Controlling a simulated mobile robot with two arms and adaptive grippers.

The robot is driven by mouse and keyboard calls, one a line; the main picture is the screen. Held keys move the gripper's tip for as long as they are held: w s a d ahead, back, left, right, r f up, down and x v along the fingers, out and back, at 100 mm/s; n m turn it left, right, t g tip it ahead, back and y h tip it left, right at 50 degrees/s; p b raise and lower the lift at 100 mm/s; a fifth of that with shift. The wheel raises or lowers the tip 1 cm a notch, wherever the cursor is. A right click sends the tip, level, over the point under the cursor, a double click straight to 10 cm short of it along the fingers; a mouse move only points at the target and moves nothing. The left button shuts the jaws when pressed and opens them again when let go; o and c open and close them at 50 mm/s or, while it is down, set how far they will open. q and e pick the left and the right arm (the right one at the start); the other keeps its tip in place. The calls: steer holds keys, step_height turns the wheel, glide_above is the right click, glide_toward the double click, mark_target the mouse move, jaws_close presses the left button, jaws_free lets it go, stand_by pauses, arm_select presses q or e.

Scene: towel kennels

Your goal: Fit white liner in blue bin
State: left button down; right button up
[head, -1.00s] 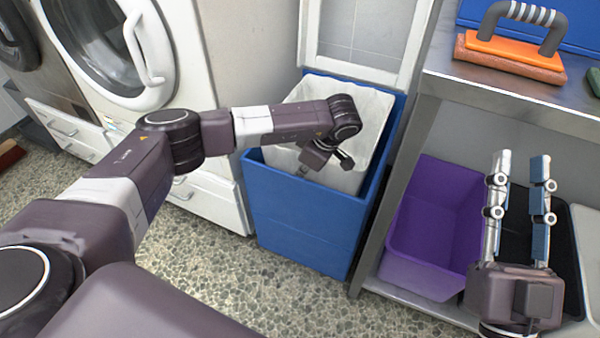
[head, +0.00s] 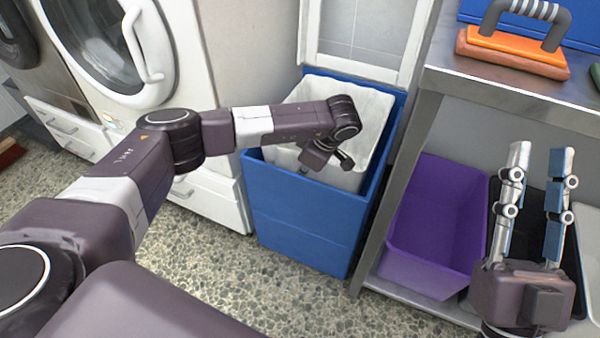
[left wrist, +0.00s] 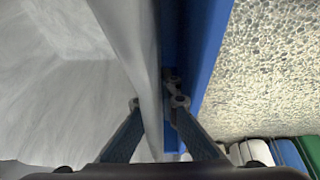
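The white liner (head: 372,112) sits inside the blue bin (head: 300,215), its back wall standing near the bin's rear rim. Its front part is hidden by my left arm. My left gripper (head: 303,170) is at the bin's front-left edge, fingers pointing down and mostly hidden in the head view. In the left wrist view, the left gripper's fingers (left wrist: 157,102) are on either side of the liner's edge (left wrist: 148,70), beside the blue bin rim (left wrist: 205,50). Whether they grip it is unclear. My right gripper (head: 540,165) is open and empty, pointing up.
A washing machine (head: 215,185) stands left of the bin. A metal shelf unit (head: 495,90) stands right, with a purple bin (head: 430,270) on its lower shelf and an orange-topped scrubbing tool (head: 510,48) on top. Pebbled floor (head: 215,270) is clear in front.

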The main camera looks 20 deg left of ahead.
arm_select(q)
steer(key=shift+f, duration=0.3)
stand_by(0.5)
steer(key=c, duration=2.1)
jaws_free()
steer(key=shift+f, duration=0.1)
steer(key=shift+s+f, duration=0.1)
steer(key=shift+s, duration=0.1)
steer(key=v, duration=1.2)
steer(key=shift+w+r, duration=0.2)
steer(key=shift+w, duration=0.1)
